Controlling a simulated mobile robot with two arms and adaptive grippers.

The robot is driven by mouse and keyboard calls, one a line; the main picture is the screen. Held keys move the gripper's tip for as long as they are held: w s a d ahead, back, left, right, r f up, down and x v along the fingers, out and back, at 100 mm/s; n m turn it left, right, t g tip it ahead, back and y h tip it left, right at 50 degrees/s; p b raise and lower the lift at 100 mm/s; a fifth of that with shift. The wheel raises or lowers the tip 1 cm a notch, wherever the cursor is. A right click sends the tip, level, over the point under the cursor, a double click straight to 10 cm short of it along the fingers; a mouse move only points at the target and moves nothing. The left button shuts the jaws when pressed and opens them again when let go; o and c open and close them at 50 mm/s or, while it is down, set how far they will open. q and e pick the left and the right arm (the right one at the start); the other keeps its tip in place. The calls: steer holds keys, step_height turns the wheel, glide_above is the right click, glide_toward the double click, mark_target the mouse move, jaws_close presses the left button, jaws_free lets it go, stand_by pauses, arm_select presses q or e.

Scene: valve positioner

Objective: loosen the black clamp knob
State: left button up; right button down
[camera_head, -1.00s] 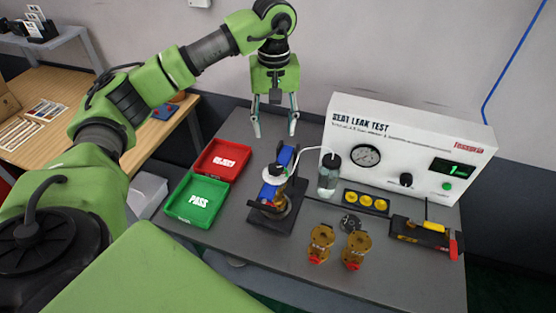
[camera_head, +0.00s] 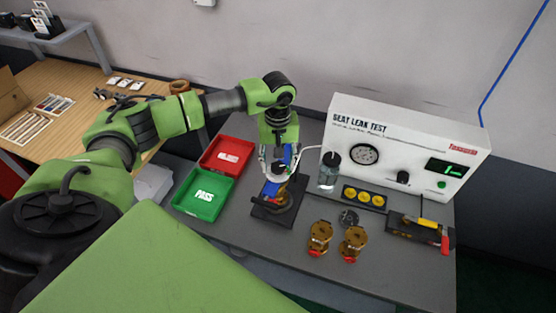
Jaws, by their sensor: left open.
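The clamp fixture stands on a black base plate (camera_head: 265,212), with blue uprights (camera_head: 271,188) and a brass-coloured valve part held in it. I cannot make out the black clamp knob; the upper part of the fixture is largely hidden by my left gripper (camera_head: 279,163). This gripper points down, open, its fingers around or just beside the top of the fixture. I cannot tell whether it touches. My right gripper is not in view.
A white seat leak test box (camera_head: 410,150) stands behind right, with a bottle (camera_head: 328,174) and tube near the fixture. Red (camera_head: 228,143) and green (camera_head: 190,208) trays lie left. Two brass valves (camera_head: 320,235) (camera_head: 353,241), yellow caps (camera_head: 364,197) and a tool holder (camera_head: 410,228) lie right.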

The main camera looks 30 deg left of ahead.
arm_select(q)
steer(key=c, duration=1.1)
